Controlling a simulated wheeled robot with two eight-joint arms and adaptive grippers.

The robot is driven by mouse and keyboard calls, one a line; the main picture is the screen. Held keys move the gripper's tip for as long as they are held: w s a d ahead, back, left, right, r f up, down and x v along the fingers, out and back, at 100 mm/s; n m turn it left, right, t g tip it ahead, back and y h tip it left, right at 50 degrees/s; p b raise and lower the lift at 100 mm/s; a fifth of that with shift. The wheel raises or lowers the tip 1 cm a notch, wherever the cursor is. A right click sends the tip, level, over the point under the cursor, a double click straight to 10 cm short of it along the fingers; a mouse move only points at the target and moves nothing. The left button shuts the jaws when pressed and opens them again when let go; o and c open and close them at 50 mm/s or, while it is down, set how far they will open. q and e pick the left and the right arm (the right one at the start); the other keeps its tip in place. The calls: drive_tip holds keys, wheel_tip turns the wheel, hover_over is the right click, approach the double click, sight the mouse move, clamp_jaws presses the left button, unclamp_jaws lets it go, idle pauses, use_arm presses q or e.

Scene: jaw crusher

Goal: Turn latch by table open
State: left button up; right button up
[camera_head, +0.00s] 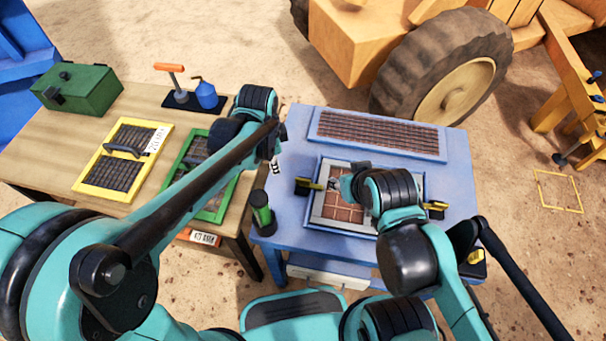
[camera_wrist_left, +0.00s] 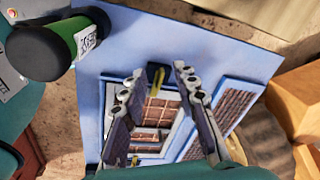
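The blue table (camera_head: 460,160) holds a grey-framed opening with a reddish grid (camera_head: 342,212). A yellow-and-black latch (camera_head: 308,187) sits at the left of this frame, and a second latch (camera_head: 434,207) sits at its right. My left gripper (camera_head: 275,163) hangs by the table's left edge, mostly hidden behind its arm. In the left wrist view its two fingers (camera_wrist_left: 157,75) are apart with nothing held; a latch (camera_wrist_left: 156,72) shows beyond them. My right gripper (camera_head: 340,184) is over the grid close to the left latch; its fingers are too small and covered to read.
A dark green cylinder (camera_head: 262,212) stands at the blue table's left edge. A brown mesh panel (camera_head: 380,134) lies at the back. The wooden table (camera_head: 50,150) holds a yellow-framed screen (camera_head: 88,187), a green-framed screen (camera_head: 190,160) and a green box (camera_head: 78,90).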

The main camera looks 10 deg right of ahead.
sight(303, 179)
use_arm(q)
drive_tip(key=d+f+m, duration=0.1)
drive_tip(key=d, duration=0.1)
drive_tip(key=d+f+m+g+p, duration=0.1)
drive_tip(key=d+f+m, duration=0.1)
drive_tip(key=d, duration=0.1)
drive_tip(key=w+d+f+m, duration=0.1)
drive_tip(key=d+m, duration=0.1)
drive_tip(key=d, duration=0.1)
drive_tip(key=shift+w+f+g+y+p, duration=0.1)
drive_tip(key=shift+f+g+y+p, duration=0.2)
drive_tip(key=shift+y, duration=0.1)
drive_tip(key=shift+d+f, duration=0.1)
drive_tip(key=shift+f, duration=0.2)
wheel_tip(303, 179, down, 8)
drive_tip(key=b, duration=0.2)
drive_tip(key=shift+r+b, duration=0.2)
drive_tip(key=shift+b, duration=0.2)
clamp_jaws()
